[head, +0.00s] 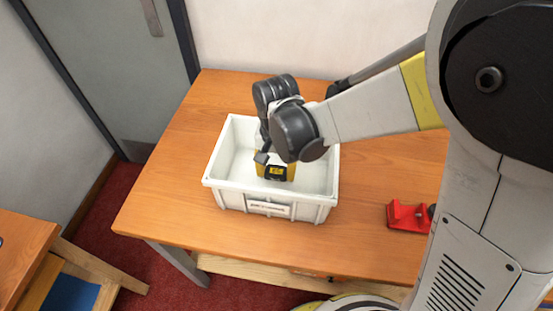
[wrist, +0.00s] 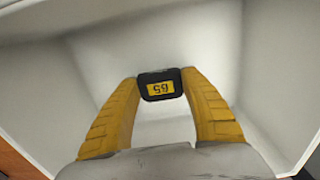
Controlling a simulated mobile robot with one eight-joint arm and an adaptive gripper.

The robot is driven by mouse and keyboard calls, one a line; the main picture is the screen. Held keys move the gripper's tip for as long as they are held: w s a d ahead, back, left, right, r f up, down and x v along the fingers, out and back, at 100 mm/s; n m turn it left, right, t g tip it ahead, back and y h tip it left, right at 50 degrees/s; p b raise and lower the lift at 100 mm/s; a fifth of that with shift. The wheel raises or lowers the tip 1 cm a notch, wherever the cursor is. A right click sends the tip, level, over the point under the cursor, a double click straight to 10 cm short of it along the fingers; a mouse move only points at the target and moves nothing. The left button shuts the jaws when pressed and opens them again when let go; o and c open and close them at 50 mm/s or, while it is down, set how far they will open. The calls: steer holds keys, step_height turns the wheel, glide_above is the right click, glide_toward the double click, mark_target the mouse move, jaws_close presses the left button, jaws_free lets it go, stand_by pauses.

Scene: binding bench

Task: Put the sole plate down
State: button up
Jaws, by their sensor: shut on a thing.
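The sole plate (wrist: 160,85) is a small black block with a yellow label that reads 65, upside down in the wrist view. My gripper (wrist: 158,88) has yellow fingers and is shut on it, one finger on each side. In the head view the sole plate (head: 276,173) shows inside the white crate (head: 222,150), near its front wall. My gripper (head: 268,165) reaches down into the crate from above and is partly hidden by my wrist. I cannot tell whether the plate touches the crate floor.
The crate stands on a wooden table (head: 170,200), with its walls close around my gripper. A red tool-like object (head: 405,217) lies on the table at the right. The table left of the crate is clear. A second wooden surface (head: 22,245) is at the lower left.

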mark_target(276, 183)
steer(key=shift+f+b, duration=0.7)
steer(key=shift+f, duration=1.1)
steer(key=shift+f, duration=0.1)
steer(key=o, duration=1.2)
steer(key=shift+o, duration=0.2)
step_height(276, 183, up, 12)
steer(key=p, duration=0.4)
steer(key=shift+r+p, duration=0.2)
steer(key=shift+p, duration=0.2)
steer(key=s+d+r+t, duration=0.2)
steer(key=d+r, duration=0.1)
steer(key=d, duration=0.4)
steer(key=s+d+r+n+t, duration=0.1)
steer(key=s+d+r+t, duration=0.1)
steer(key=d, duration=0.5)
steer(key=s+d+r+t, duration=0.3)
steer(key=d+r, duration=0.2)
steer(key=d, duration=0.1)
steer(key=shift+s+d+n, duration=0.3)
steer(key=shift+d, duration=0.1)
steer(key=shift+r, duration=0.1)
